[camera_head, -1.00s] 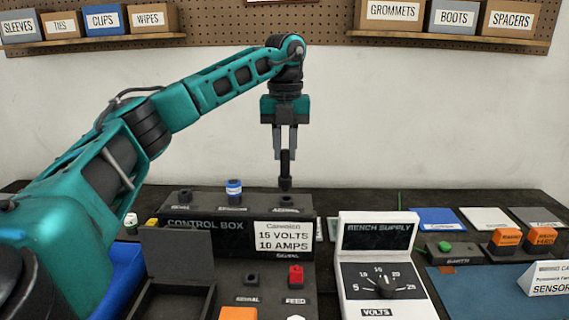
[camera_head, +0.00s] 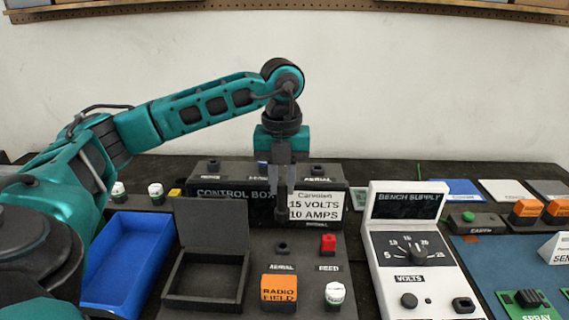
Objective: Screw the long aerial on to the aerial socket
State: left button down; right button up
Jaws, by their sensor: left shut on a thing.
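My left gripper (camera_head: 281,190) is shut on a short dark upright piece (camera_head: 282,213), which looks like the aerial; its full length is hard to tell. The piece hangs in front of the control box (camera_head: 235,205). In the picture its lower end is above a small dark socket (camera_head: 283,247) labelled AERIAL on the panel, with a visible gap between them. Another dark socket (camera_head: 318,168) labelled AERIAL is on top of the control box, right of the gripper. My right gripper is not in view.
An open black tray (camera_head: 207,300) and a blue bin (camera_head: 100,288) are at left. A red FEED piece (camera_head: 328,243), an orange RADIO FIELD block (camera_head: 279,288) and a white-capped piece (camera_head: 334,293) surround the panel socket. The bench supply (camera_head: 405,245) stands to the right.

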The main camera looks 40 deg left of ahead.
aim_at(283, 210)
pick_arm(q)
jog(key=shift+d, duration=0.1)
dwell(0.3)
jog(key=shift+f+b, duration=1.85)
jog(key=shift+f, duration=1.05)
jog(key=shift+f+b, duration=0.65)
jog(key=shift+f, duration=0.4)
jog(key=c, duration=0.9)
grip_release()
jog(key=shift+r, duration=0.1)
jog(key=shift+r, duration=0.1)
